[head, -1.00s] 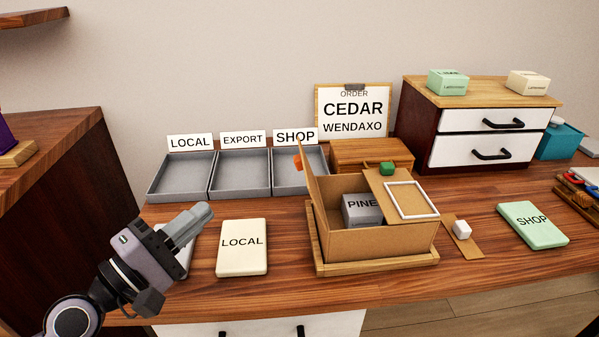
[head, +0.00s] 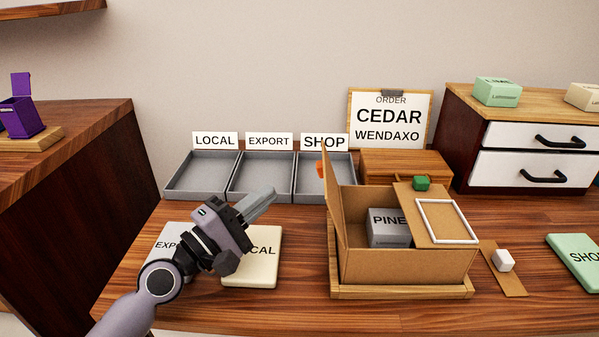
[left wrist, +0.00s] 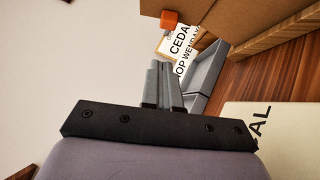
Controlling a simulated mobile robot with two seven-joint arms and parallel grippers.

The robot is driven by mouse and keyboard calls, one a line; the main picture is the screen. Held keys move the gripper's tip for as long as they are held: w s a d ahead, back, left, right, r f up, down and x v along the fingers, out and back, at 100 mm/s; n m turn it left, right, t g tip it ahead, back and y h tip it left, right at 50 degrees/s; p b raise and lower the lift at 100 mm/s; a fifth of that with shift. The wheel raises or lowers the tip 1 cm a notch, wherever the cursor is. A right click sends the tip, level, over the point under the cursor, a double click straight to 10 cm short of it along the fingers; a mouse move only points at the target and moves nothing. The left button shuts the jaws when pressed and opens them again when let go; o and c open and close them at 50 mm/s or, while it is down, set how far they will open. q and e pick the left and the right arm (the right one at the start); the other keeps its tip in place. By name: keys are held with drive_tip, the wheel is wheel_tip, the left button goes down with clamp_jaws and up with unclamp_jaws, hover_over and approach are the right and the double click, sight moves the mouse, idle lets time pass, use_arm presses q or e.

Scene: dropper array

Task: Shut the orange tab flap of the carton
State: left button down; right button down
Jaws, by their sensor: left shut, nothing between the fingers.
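The open cardboard carton (head: 405,266) stands on a wooden tray (head: 400,292) and holds a grey PINE box (head: 388,228). Its left flap (head: 331,190) stands upright, with an orange tab (head: 320,170) near its top. The orange tab also shows in the left wrist view (left wrist: 169,18). My left gripper (head: 262,200) is shut and empty, left of the carton and apart from the orange tab flap. My right gripper is not in view.
Grey LOCAL, EXPORT and SHOP trays (head: 262,177) stand behind the gripper. A cream LOCAL card (head: 257,272) lies under it. A wooden box (head: 405,164) stands behind the carton. A white cube on a cardboard strip (head: 504,260) lies to the right.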

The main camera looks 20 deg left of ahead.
use_arm(q)
drive_tip(key=w+d+r+p, duration=0.2)
drive_tip(key=w+d, duration=0.2)
drive_tip(key=d, duration=0.1)
drive_tip(key=shift+w+d, duration=0.15)
drive_tip(key=shift+d, duration=0.05)
drive_tip(key=shift+p, duration=0.3)
